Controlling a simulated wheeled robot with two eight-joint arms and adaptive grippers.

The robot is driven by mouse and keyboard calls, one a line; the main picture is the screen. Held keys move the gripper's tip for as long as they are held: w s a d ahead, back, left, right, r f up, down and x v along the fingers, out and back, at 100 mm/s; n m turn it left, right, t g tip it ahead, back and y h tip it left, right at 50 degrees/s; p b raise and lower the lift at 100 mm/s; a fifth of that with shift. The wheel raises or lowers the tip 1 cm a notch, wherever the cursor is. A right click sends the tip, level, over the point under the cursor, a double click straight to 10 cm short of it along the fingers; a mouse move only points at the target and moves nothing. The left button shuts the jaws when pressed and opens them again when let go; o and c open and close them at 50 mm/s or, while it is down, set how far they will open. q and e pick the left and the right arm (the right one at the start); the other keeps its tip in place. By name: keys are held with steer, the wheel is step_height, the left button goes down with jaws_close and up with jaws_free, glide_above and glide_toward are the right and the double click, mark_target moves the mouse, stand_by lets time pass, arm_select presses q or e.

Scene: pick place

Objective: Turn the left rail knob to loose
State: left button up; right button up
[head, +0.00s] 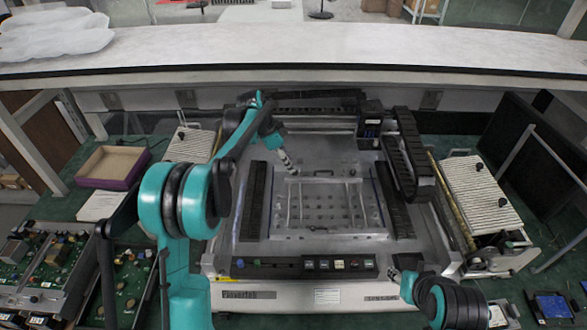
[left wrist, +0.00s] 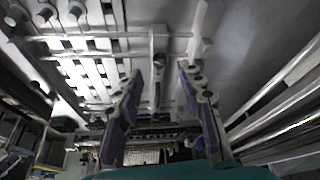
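My left gripper (head: 291,170) reaches down over the upper left corner of the clear framed fixture (head: 328,232) in the machine's middle. In the left wrist view its two fingers (left wrist: 160,80) are apart, with nothing held between them. A small grey upright knob-like piece (left wrist: 157,48) on a rail shows ahead, between the fingertips; I cannot tell whether they touch it. In the head view the gripper covers that spot, so the left rail knob's setting cannot be read. My right gripper (head: 398,272) is low at the machine's front right, small and partly hidden by its arm.
Black cable chains (head: 408,165) and dark side blocks (head: 253,200) flank the fixture. A front button strip (head: 340,264) lies below it. A cardboard tray (head: 110,166) and circuit boards (head: 45,265) lie at left. A white shelf (head: 300,45) crosses behind.

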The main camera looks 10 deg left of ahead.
mark_target(295, 173)
arm_select(q)
steer(key=b+x, duration=0.1)
steer(key=x, duration=0.3)
steer(key=shift+f, duration=0.1)
jaws_close()
